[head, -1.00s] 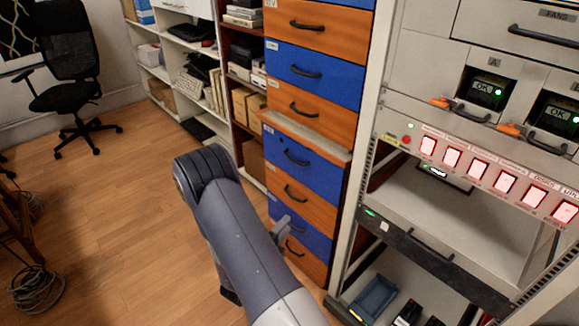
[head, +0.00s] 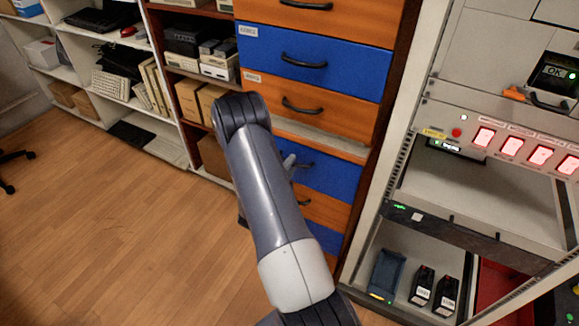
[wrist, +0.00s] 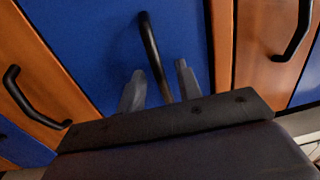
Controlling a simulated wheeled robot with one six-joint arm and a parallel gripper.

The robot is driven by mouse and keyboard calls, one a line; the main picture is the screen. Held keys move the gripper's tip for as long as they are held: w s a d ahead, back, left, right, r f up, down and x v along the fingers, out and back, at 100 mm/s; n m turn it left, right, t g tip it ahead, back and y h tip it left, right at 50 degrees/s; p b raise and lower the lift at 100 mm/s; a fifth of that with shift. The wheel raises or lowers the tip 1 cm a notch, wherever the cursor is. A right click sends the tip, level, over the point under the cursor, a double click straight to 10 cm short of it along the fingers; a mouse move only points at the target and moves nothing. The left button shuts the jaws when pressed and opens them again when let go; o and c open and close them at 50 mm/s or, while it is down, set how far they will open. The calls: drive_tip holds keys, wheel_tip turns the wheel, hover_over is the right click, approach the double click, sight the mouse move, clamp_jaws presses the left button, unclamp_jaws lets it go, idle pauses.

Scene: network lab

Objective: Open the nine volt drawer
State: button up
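A tall cabinet has blue and orange drawers with black bar handles. My gripper (wrist: 160,70) is at a blue drawer (wrist: 85,35) in the wrist view, with its two grey fingers apart. That drawer's black handle (wrist: 150,45) runs between the fingers; I cannot tell whether they touch it. In the head view the same blue drawer appears to be the one below the pale ledge (head: 328,178), and my arm hides most of my gripper. The drawer looks closed. No nine volt label is readable.
A grey equipment rack (head: 415,120) with red-lit switches stands close on the right. Open shelves (head: 150,140) with boxes and binders stand on the left. A pale ledge (head: 320,137) sticks out above the blue drawer.

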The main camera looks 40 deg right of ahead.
drive_tip(key=shift+c, duration=0.3)
clamp_jaws()
drive_tip(key=shift+a, duration=0.1)
drive_tip(key=r+v, duration=0.1)
drive_tip(key=v, duration=2.5)
drive_tip(key=shift+a, duration=0.3)
drive_tip(key=shift+o, duration=0.3)
unclamp_jaws()
drive_tip(key=shift+a, duration=0.1)
